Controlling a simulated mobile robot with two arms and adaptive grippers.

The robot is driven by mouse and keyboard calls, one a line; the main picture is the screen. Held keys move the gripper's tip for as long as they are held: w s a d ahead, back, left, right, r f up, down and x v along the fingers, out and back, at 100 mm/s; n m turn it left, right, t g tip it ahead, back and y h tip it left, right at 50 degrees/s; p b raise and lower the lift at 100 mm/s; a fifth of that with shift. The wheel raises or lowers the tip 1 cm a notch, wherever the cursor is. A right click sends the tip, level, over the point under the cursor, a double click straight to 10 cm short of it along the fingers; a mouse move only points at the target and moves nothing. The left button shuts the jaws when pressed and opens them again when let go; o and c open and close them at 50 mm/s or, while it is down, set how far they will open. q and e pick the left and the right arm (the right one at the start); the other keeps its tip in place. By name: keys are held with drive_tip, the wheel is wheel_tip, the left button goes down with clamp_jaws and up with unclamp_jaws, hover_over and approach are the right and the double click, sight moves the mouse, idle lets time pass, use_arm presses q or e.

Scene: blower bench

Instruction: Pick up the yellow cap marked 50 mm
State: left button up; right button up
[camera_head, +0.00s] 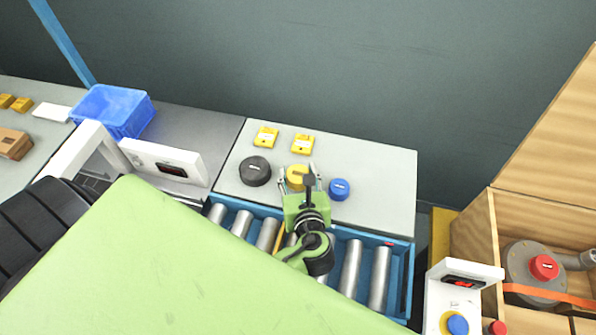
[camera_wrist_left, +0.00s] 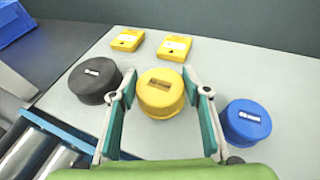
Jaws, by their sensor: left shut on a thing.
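The yellow cap (camera_head: 297,174) is on the light grey panel behind the rollers, between a black cap (camera_head: 255,171) and a blue cap (camera_head: 340,189). In the left wrist view the yellow cap (camera_wrist_left: 160,93) is upright, with a small label on top too small to read. My left gripper (camera_head: 299,181) is shut on the yellow cap. In the left wrist view its teal-padded fingers (camera_wrist_left: 160,86) stand at the cap's left and right sides. I cannot tell whether the cap is clear of the panel. My right gripper is not in view.
Two yellow boxes (camera_head: 265,137) (camera_head: 302,144) lie behind the caps. A blue-framed roller conveyor (camera_head: 351,268) runs in front. A blue bin (camera_head: 112,110) stands left. A wooden crate (camera_head: 479,220) with a blower (camera_head: 528,272) is at right. The panel's right part is clear.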

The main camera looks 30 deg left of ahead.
use_arm(q)
wheel_tip(320, 180, up, 2)
drive_tip(key=shift+r+p, duration=0.2)
drive_tip(key=shift+p, duration=0.95)
drive_tip(key=s+d+r+p, duration=0.7)
drive_tip(key=d+r+p, duration=0.2)
drive_tip(key=d+p, duration=0.2)
drive_tip(key=shift+s+d+r+p, duration=0.15)
drive_tip(key=shift+s+d+p, duration=0.15)
drive_tip(key=shift+d+p, duration=0.1)
